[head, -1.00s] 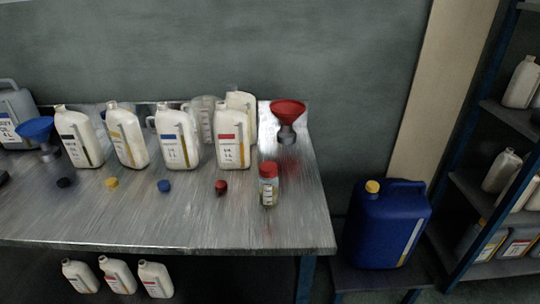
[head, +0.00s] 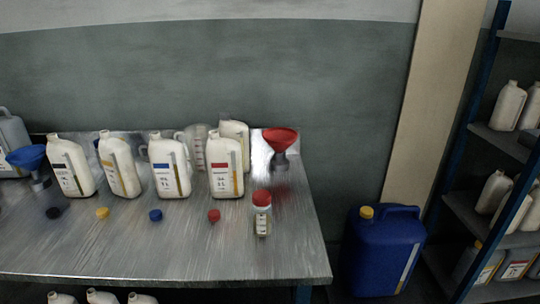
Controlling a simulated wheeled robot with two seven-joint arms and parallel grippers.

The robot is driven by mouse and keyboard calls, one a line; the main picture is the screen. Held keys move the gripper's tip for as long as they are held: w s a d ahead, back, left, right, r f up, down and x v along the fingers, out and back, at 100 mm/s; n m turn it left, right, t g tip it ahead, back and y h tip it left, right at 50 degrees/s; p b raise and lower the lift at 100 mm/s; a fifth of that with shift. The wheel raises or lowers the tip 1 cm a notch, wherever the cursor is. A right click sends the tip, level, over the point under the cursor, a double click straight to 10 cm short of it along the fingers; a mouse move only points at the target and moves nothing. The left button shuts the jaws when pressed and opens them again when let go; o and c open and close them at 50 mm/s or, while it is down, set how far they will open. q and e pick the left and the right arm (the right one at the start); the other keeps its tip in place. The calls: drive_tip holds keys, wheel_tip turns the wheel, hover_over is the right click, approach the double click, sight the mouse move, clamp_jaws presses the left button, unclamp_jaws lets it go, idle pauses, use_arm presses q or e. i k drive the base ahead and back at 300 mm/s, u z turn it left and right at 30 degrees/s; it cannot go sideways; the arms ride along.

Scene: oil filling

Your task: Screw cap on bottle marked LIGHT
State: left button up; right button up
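Several white bottles stand upright in a row on the metal table: one with a black label band (head: 72,168), one with yellow (head: 119,168), one with blue (head: 169,168) and one with red (head: 225,168). The label text is too small to read, so I cannot tell which is marked LIGHT. In front of them lie a black cap (head: 53,213), a yellow cap (head: 102,213), a blue cap (head: 155,215) and a red cap (head: 214,216), each apart from the bottles. Neither of my grippers is in view.
A red funnel (head: 280,140) and a blue funnel (head: 27,158) stand on the table (head: 200,255). A blue canister (head: 380,252) is right of it. The table's front is clear.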

sight(116, 156)
drive_tip(key=z, duration=3.05)
drive_tip(key=k, duration=1.65)
drive_tip(key=u, duration=2.55)
